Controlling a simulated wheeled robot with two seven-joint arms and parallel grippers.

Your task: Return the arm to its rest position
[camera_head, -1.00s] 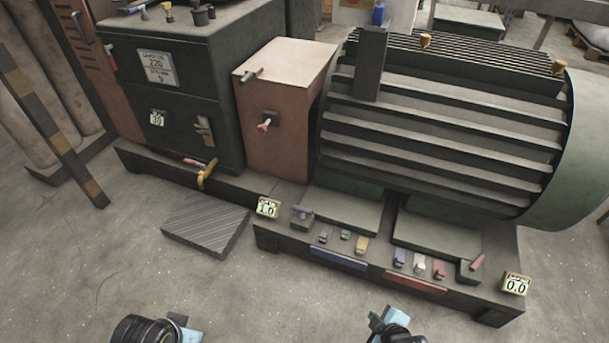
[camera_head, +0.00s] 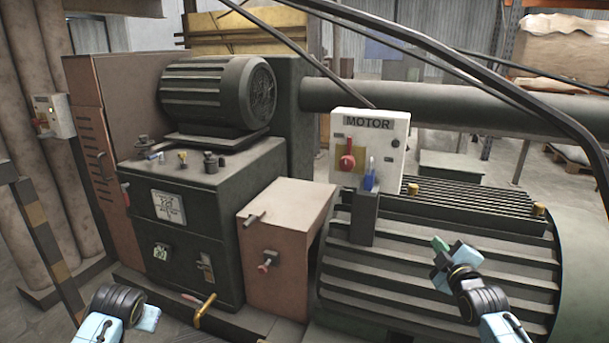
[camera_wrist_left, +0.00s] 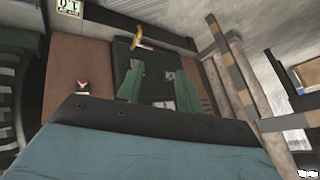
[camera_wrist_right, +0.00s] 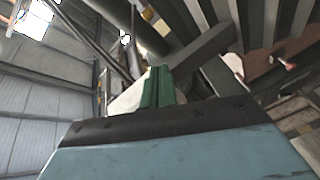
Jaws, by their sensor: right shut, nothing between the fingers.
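My right gripper (camera_head: 440,245) is raised in front of the ribbed green motor housing (camera_head: 440,270) on the right. Its green fingers are closed together with nothing between them in the right wrist view (camera_wrist_right: 157,87).
A dark cabinet (camera_head: 190,225) with knobs on top stands at left, beside a brown box (camera_head: 285,225). A MOTOR switch panel (camera_head: 368,150) with a red knob stands behind a grey post (camera_head: 364,220) holding a blue padlock. A yellow lever (camera_head: 204,310) sticks out below the cabinet.

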